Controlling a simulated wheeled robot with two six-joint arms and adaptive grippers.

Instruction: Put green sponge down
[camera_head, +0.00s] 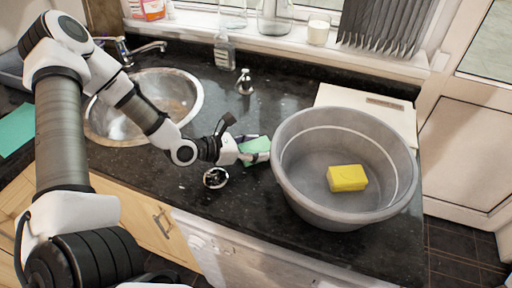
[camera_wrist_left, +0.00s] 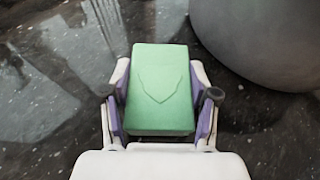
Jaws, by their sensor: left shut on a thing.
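The green sponge (camera_head: 256,145) is in my left gripper (camera_head: 250,152), just left of the grey basin. In the left wrist view the sponge (camera_wrist_left: 160,88) sits between the two fingers of my left gripper (camera_wrist_left: 160,120), which are shut on its sides. The dark granite counter (camera_head: 240,185) shows beneath and around it. I cannot tell whether the sponge touches the counter. My right gripper is not in view.
The grey basin (camera_head: 290,185) stands close on the right, with a yellow sponge (camera_head: 347,178) inside. A metal sink (camera_head: 120,128) is at the left. A small metal strainer (camera_head: 215,178) lies near my gripper.

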